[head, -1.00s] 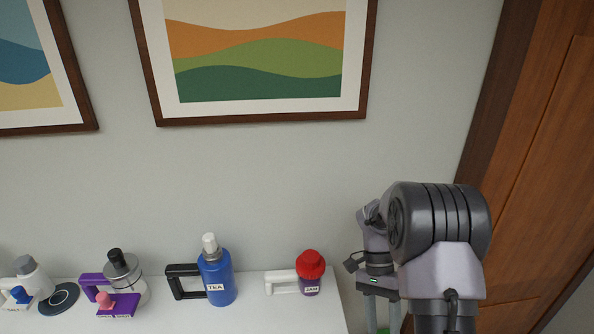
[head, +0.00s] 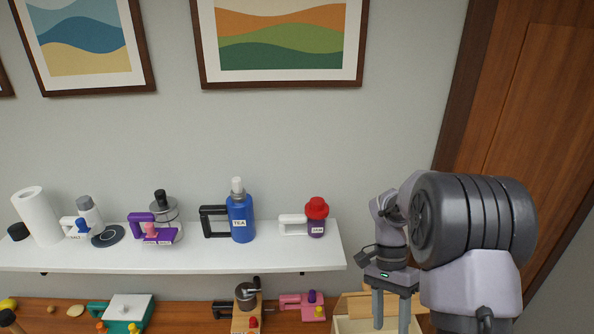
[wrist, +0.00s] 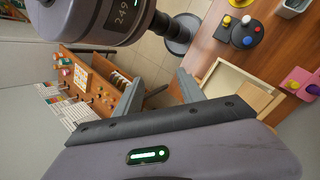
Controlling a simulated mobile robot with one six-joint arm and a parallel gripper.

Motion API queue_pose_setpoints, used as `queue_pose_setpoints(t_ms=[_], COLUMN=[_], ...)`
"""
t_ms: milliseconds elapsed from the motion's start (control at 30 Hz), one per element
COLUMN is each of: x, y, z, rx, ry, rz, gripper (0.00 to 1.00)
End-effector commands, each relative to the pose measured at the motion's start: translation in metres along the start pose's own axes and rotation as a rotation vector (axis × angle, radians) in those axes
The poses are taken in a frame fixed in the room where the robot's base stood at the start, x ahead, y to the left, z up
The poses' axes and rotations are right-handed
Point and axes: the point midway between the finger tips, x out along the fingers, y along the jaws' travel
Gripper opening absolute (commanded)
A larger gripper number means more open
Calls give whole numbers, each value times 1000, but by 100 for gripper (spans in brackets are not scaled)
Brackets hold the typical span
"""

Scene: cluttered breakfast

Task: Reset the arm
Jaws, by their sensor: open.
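My gripper (head: 391,309) hangs at the right in the head view, its two fingers pointing down and apart with nothing between them. It is above and in front of a light wooden box (head: 352,326) on the wooden counter. In the wrist view my gripper (wrist: 158,90) also shows with its fingers spread wide and empty. The wooden box (wrist: 215,78) lies to the right of the fingers there. My arm is folded, with its large dark joint to the right of the gripper in the head view.
A white shelf (head: 300,262) holds a blue TEA bottle (head: 240,218), a red-capped JAM jar (head: 317,226) and a paper towel roll (head: 37,213). Its right end is near my gripper. Below, the counter (head: 185,318) carries a teal box (head: 127,312) and a coffee grinder (head: 246,297).

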Motion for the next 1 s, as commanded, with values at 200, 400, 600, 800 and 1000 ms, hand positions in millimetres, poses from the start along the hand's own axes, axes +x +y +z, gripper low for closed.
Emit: queue_pose_setpoints(t_ms=[200,400,600,800,1000], x=[16,43,124,200,214], y=[-11,-18,-28,-37,-36], z=[14,39,76,102,109], rx=[-84,-190,-350,-466,-496], ry=[91,217,454,677,746], rz=[-134,-293,-543,-739,-794], gripper=[47,47,47,47,47])
